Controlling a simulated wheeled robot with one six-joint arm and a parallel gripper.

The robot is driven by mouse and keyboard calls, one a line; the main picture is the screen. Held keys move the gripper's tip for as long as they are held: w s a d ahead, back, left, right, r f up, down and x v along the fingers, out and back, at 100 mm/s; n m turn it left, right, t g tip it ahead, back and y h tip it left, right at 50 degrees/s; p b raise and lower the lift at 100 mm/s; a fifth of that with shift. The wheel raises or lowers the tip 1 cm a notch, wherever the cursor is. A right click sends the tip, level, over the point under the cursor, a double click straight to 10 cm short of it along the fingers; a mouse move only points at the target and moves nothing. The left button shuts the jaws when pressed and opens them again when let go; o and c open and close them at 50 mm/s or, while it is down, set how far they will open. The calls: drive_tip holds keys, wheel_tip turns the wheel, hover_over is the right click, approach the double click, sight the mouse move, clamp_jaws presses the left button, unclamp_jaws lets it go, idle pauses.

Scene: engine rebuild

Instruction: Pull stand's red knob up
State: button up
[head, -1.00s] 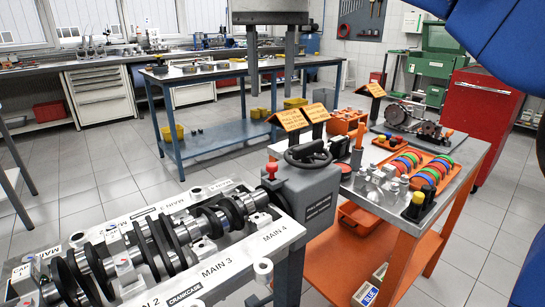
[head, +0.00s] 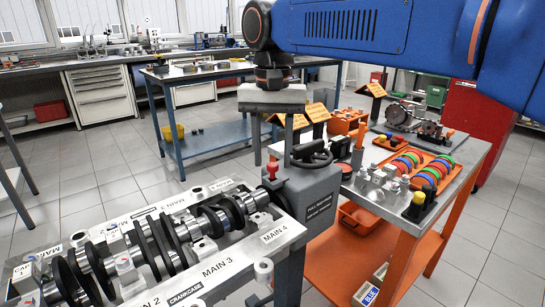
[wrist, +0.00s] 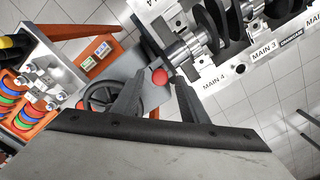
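The red knob (head: 272,169) sits on the grey stand (head: 312,196) at the end of the crankshaft. My gripper (head: 272,160) points down over it with fingers apart, one on each side of the knob in the picture. In the wrist view the red knob (wrist: 160,77) shows in the gap between the fingertips of my gripper (wrist: 159,80), with room on both sides. The gripper is open and holds nothing. I cannot tell whether the fingertips are level with the knob or still above it.
A black handwheel (head: 308,155) stands beside the knob, close to one finger. The crankshaft (head: 165,240) lies in the white crankcase (head: 278,236) to the left. An orange workbench (head: 402,220) with coloured rings and parts is to the right.

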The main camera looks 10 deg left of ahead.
sight(273, 164)
drive_tip(key=shift+f, duration=0.5)
clamp_jaws()
drive_tip(key=shift+r, duration=1.35)
unclamp_jaws()
wheel_tip(273, 164, up, 17)
drive_tip(key=shift+r, duration=0.2)
